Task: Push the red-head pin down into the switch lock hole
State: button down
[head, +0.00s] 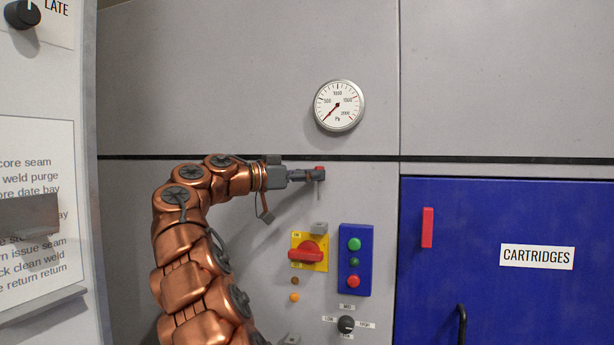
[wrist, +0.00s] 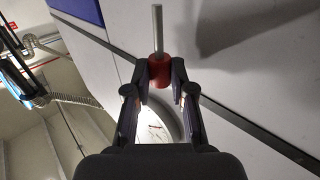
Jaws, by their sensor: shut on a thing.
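My gripper (head: 308,175) is shut on the red-head pin (head: 319,193). The pin hangs upright, its red head at the fingertips and its grey shank pointing down. In the wrist view the red head (wrist: 160,72) sits between the fingertips, and the shank sticks out beyond them. The rotary switch (head: 308,252) has a red handle, lying about level, on a yellow plate below the pin. A small grey block (head: 319,228) juts out at the plate's upper right, below the pin tip with a gap between them. No hole can be made out.
A blue box with green and red buttons (head: 355,259) is right of the switch. A black selector knob (head: 347,324) is lower down. A round gauge (head: 339,105) is above the gripper. A blue cartridges door (head: 500,300) with a red bar is at right. The wall around the pin is clear.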

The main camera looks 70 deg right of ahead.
jog(key=shift+f, duration=0.2)
dwell(0.3)
jog(key=shift+f+b, duration=4.4)
jog(key=shift+b, duration=0.3)
jog(key=c, duration=0.9)
grip_release()
jog(key=shift+w+a, duration=0.15)
jog(key=v, duration=0.7)
jog(key=shift+w+a, duration=0.1)
